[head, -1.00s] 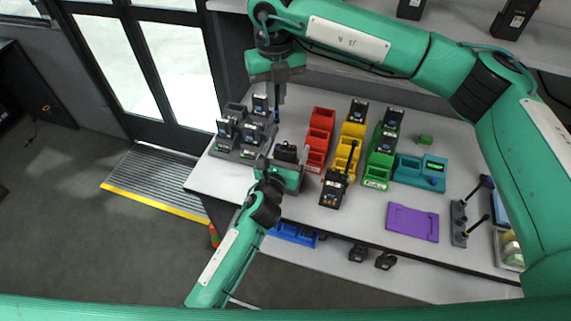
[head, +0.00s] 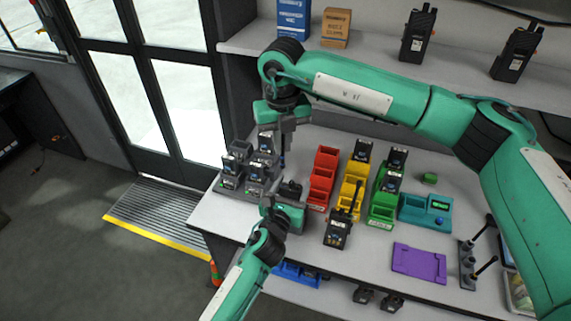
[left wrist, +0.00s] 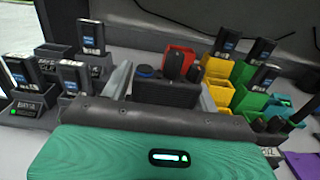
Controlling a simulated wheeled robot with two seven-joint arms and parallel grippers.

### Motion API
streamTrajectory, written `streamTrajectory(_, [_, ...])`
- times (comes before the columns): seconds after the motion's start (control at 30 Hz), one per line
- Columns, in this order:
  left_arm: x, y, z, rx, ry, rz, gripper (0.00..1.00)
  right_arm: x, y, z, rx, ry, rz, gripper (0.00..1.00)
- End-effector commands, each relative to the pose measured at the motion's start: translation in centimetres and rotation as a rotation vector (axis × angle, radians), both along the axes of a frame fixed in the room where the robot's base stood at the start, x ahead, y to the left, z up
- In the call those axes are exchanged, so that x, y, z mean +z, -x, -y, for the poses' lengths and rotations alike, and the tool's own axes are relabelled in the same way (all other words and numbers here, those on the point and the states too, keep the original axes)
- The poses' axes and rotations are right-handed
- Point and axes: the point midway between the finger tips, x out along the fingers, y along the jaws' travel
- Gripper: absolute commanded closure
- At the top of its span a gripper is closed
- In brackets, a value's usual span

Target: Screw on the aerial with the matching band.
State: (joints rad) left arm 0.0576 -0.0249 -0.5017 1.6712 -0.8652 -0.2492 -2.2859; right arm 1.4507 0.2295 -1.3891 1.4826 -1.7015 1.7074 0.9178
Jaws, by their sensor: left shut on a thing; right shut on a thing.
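My left gripper (head: 288,208) is shut on a dark handheld radio (head: 291,188), held at the table's front left. Another radio with an aerial (head: 338,232) stands on the table.
Red bins (head: 323,180), yellow bins (head: 351,190) and green bins (head: 382,205) are to the right. A teal tester (head: 425,210), purple tray (head: 418,262) and aerial stand (head: 467,262) lie farther right.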

Motion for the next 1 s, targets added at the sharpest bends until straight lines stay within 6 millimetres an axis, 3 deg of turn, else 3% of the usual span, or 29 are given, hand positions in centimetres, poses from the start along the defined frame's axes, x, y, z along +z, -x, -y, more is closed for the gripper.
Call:
streamTrajectory(0.2, [-0.1, 0.0, 0.0, -0.001, 0.000, -0.001, 0.80, -2.9, 0.1, 0.3, 0.001, -0.003, 0.001, 1.00])
streamTrajectory(0.7, [-0.1, 0.1, 0.1, -0.001, -0.001, -0.002, 0.80, -3.0, 0.1, 0.3, 0.000, -0.003, 0.002, 1.00])
streamTrajectory(1.0, [-0.1, 0.1, 0.1, -0.001, 0.000, -0.002, 0.80, -4.5, 0.1, 0.3, 0.000, -0.001, 0.000, 1.00])
